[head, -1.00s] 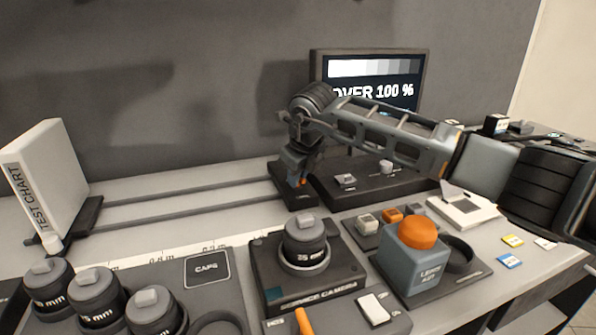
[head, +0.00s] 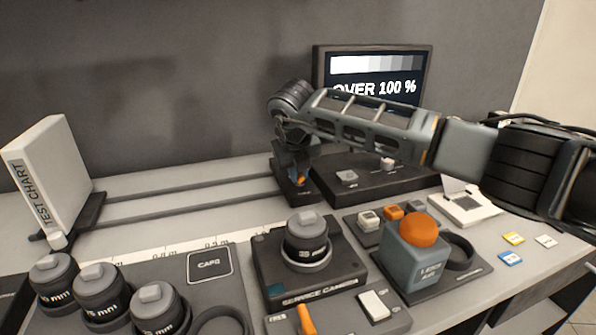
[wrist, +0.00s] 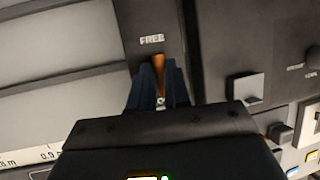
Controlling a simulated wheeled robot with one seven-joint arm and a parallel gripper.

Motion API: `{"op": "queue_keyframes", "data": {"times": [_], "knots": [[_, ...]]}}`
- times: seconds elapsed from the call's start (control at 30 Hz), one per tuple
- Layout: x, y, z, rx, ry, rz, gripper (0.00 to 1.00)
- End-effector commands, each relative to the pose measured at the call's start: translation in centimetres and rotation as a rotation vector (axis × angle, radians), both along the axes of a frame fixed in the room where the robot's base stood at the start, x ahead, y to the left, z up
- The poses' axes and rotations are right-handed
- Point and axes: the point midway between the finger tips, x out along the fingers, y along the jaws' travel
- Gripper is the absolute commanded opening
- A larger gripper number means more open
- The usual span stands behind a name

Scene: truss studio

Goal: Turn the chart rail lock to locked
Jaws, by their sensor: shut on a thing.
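The chart rail lock is a small orange lever (head: 301,182) on a dark block at the right end of the rails. In the wrist view the orange lever (wrist: 159,62) stands between my fingers, its tip just below the printed word FREE. My gripper (head: 296,178) points down at the block and is shut on the lever; its dark fingers (wrist: 158,85) flank the lever in the wrist view. The fingers and gripper body hide the lever's lower part and any other label. The test chart (head: 47,172) stands upright on its carriage at the left end of the rails.
A service camera (head: 308,265) and a blue-grey box with an orange dome (head: 414,265) stand in front of the lock. A screen (head: 375,75) reading OVER 100 % is behind my arm. Several lenses (head: 105,300) sit front left. The rails (head: 185,186) are clear.

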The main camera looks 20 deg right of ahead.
Motion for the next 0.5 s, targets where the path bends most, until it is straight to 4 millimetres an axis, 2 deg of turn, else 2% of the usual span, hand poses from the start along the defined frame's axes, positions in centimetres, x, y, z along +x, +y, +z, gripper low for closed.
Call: {"op": "queue_keyframes", "data": {"times": [0.03, 0.27, 0.3, 0.5], "knots": [[0.12, -0.51, 0.26, -0.006, -0.003, -0.009, 0.0], [0.1, -0.54, 0.23, -0.006, -0.002, -0.008, 0.0], [0.1, -0.54, 0.23, -0.006, -0.002, -0.007, 0.2], [0.06, -0.34, 0.13, -0.003, -0.001, -0.005, 0.39]]}}
